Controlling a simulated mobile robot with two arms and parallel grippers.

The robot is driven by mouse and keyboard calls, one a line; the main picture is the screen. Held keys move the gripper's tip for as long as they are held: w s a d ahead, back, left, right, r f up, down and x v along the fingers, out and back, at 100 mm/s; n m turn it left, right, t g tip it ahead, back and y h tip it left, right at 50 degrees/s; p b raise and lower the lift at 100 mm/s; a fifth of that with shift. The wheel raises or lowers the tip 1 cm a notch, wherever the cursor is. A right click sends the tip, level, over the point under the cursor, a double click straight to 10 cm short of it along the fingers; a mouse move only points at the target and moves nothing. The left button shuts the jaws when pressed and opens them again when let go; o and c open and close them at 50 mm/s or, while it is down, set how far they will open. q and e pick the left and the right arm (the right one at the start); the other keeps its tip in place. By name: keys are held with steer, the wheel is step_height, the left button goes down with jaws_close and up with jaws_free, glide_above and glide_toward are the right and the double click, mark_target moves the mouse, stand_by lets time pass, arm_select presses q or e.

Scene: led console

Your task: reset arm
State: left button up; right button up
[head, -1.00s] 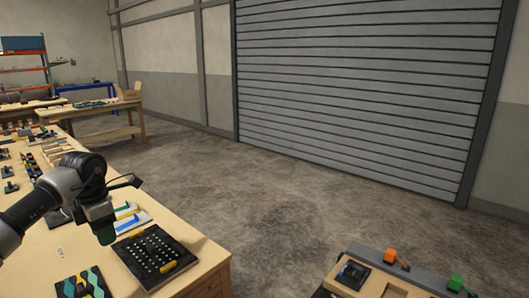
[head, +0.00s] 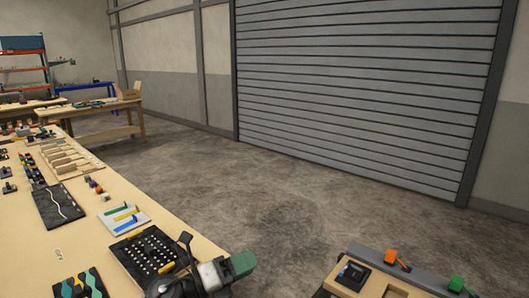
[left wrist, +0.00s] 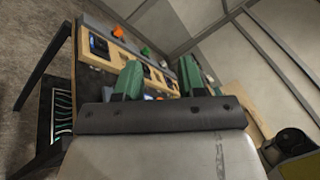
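My left gripper (head: 240,265) is at the bottom middle of the head view, past the right edge of the long wooden workbench, with its green fingers pointing right. In the left wrist view its two green fingers (left wrist: 160,80) stand apart with nothing held between them. The console (head: 384,262) is at the bottom right of the head view, apart from the gripper. It carries an orange piece (head: 390,256) and a green piece (head: 456,283). My right gripper is not in view.
The workbench (head: 105,225) on the left carries a black pegboard (head: 150,257), a white tray with coloured strips (head: 124,218), a black panel with a white line (head: 60,206) and several small parts. Open concrete floor (head: 290,200) lies beyond, before a grey shutter.

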arm_select(q)
steer(key=s+a+f+n+t+y, duration=0.25)
steer(key=a+n+y, duration=0.2)
steer(key=n, duration=0.45)
steer(key=s+a+f+n+t+y, duration=0.2)
steer(key=s+a+f+n+y, duration=0.15)
steer(key=n+y, duration=0.45)
steer(key=s+a+f+n+t+y, duration=0.2)
steer(key=s+a+f+n+y, duration=0.15)
steer(key=n, duration=0.75)
steer(key=s+a+f+n+g, duration=0.2)
steer(key=s+f+g, duration=0.2)
steer(key=s, duration=0.3)
steer(key=s+a+f+n+g+y, duration=0.1)
steer(key=s+f+n+g, duration=0.25)
steer(key=s, duration=0.35)
steer(key=s+a+f+n+g, duration=0.2)
steer(key=s+f+g, duration=0.15)
steer(key=s, duration=0.45)
step_height(320, 180, down, 24)
steer(key=f+g, duration=0.1)
steer(key=g, duration=0.1)
steer(key=s+a+f+g, duration=0.1)
steer(key=s+a+f, duration=0.2)
steer(key=s+f, duration=1.3)
steer(key=shift+s+f+m, duration=0.35)
steer(key=shift+s+f, duration=0.05)
steer(key=shift+f, duration=0.05)
